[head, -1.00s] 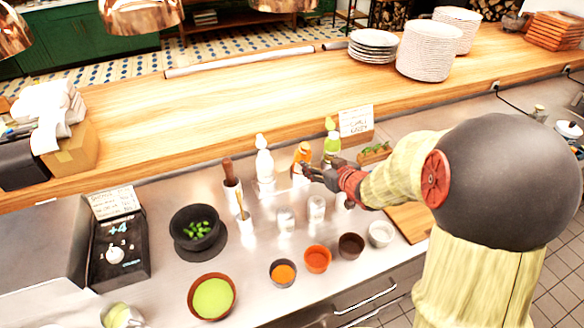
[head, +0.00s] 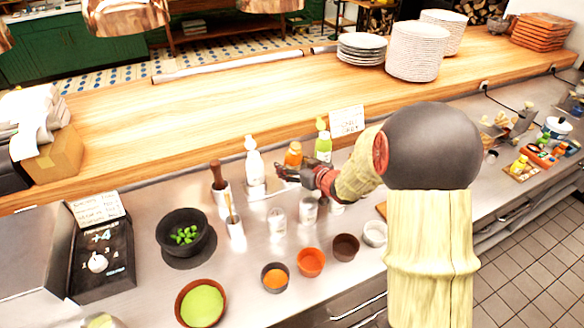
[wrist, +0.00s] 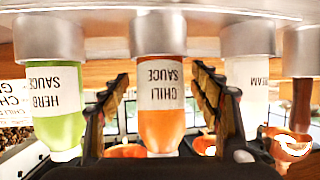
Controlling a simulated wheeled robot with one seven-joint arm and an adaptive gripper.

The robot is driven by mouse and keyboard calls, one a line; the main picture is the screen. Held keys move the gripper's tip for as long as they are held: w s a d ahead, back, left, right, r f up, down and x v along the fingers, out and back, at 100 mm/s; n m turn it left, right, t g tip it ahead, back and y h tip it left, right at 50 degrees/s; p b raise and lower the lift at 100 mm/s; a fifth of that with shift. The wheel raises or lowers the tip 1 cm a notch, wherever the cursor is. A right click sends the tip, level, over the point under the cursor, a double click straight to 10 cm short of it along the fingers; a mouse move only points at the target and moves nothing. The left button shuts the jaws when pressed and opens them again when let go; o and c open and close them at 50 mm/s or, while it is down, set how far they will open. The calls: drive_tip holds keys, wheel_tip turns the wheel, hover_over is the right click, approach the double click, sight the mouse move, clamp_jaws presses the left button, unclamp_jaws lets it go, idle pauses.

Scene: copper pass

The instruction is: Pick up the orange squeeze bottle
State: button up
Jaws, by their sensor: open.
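The orange squeeze bottle (head: 293,155) stands on the steel counter between a white bottle (head: 254,165) and a green bottle (head: 323,147). My gripper (head: 282,173) is in front of it and hides its lower part in the head view. In the wrist view, which is upside down, the orange bottle (wrist: 160,125) with its "Chili Sauce" label shows between the two spread fingers of my gripper (wrist: 162,100). Gaps show on both sides of the bottle. The green "Herb" bottle (wrist: 55,110) is left there and the white bottle (wrist: 247,80) right.
Two clear-looking containers (head: 277,222) (head: 308,213) stand close in front of the gripper. Small sauce bowls (head: 311,262) and a dark bowl (head: 184,235) of green pieces sit on the counter. A card (head: 346,121) and the raised wooden shelf (head: 220,115) are behind the bottles.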

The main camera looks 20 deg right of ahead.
drive_tip(key=c, duration=0.3)
drive_tip(key=shift+r, duration=0.1)
drive_tip(key=c, duration=1.3)
drive_tip(key=shift+r, duration=0.1)
